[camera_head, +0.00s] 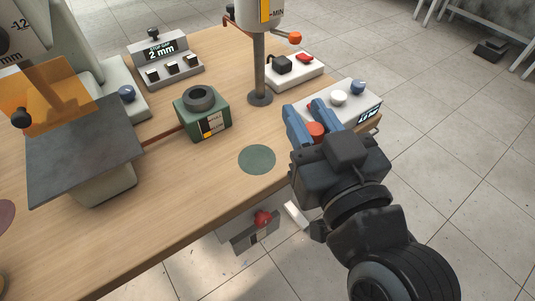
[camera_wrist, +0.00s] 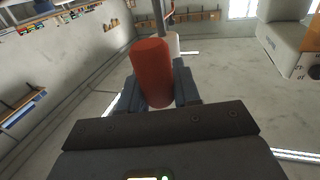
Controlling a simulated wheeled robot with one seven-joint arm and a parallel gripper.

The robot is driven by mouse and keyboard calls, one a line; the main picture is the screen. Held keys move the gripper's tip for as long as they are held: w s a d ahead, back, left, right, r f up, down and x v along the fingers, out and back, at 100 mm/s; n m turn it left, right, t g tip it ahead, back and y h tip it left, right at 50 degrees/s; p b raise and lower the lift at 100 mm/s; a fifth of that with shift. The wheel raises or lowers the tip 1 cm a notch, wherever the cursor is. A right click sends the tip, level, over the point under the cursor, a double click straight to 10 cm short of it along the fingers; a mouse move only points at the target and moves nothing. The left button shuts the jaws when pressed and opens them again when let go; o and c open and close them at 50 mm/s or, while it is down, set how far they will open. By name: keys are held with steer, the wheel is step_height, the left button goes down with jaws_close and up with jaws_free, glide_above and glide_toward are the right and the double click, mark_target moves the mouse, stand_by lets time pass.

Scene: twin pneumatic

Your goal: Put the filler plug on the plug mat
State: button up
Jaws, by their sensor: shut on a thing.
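The red plug (camera_head: 316,129) is held between the blue fingers of my gripper (camera_head: 305,110), above the right edge of the table. In the wrist view the plug (camera_wrist: 152,70) is a red cylinder gripped between the two fingers (camera_wrist: 158,92), its rounded end sticking out past them. A flat round green mat (camera_head: 257,159) lies bare on the table, left of and apart from my gripper. A green block (camera_head: 213,119) with a dark ring on top stands farther left behind the mat. The end of the plug hidden by my gripper is not visible.
A control box with knobs (camera_head: 364,109) sits just behind my gripper. A grey post (camera_head: 259,70) on a round foot stands behind the mat. A dark plate (camera_head: 85,148) stands at left. A dark red disc (camera_head: 5,213) shows at the left edge. The front tabletop is clear.

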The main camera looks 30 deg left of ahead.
steer(key=a+f, duration=0.2)
steer(key=a, duration=0.1)
steer(key=w+a+f, duration=0.1)
steer(key=a+f, duration=0.1)
steer(key=a, duration=0.1)
steer(key=a+f, duration=0.2)
steer(key=a, duration=0.2)
steer(key=shift+w, duration=0.15)
steer(key=shift+f+b, duration=0.35)
steer(key=shift+f, duration=1.65)
steer(key=shift+f, duration=0.15)
steer(key=o, duration=1)
